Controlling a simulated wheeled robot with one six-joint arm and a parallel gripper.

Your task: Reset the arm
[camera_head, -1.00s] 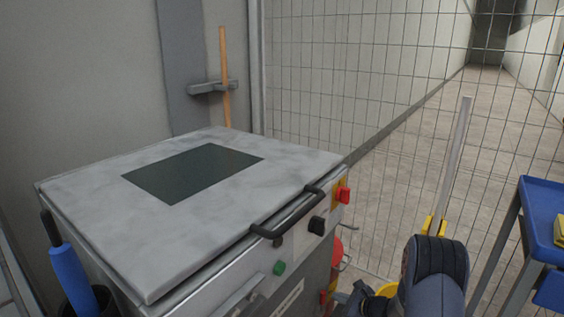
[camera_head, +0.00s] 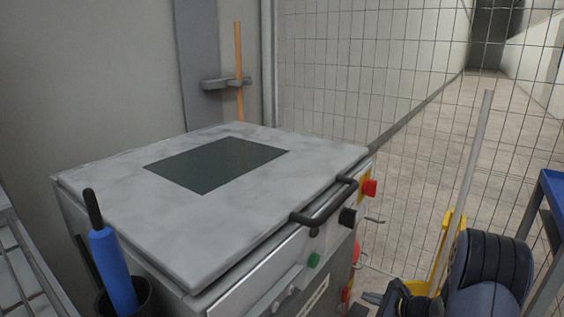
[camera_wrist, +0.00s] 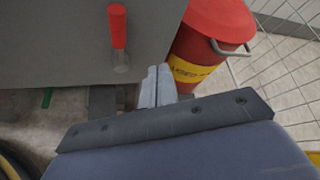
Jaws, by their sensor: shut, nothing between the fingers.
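My gripper (camera_wrist: 158,86) shows in the wrist view with its two grey fingers together and nothing between them. It points toward the gap between a grey cabinet side (camera_wrist: 50,40) and a red bin (camera_wrist: 222,24) with a yellow label. No contact with either shows. In the head view, dark rounded links of my arm stand at the lower right; the gripper itself is not visible there.
The grey-topped machine (camera_head: 110,180) with a black handle (camera_head: 322,204) stands left of my arm. A wire fence (camera_head: 340,80) is behind. A pale pole (camera_head: 472,150) rises beside my arm; a blue cart (camera_head: 553,195) is at right. A blue-handled tool (camera_head: 112,268) stands lower left.

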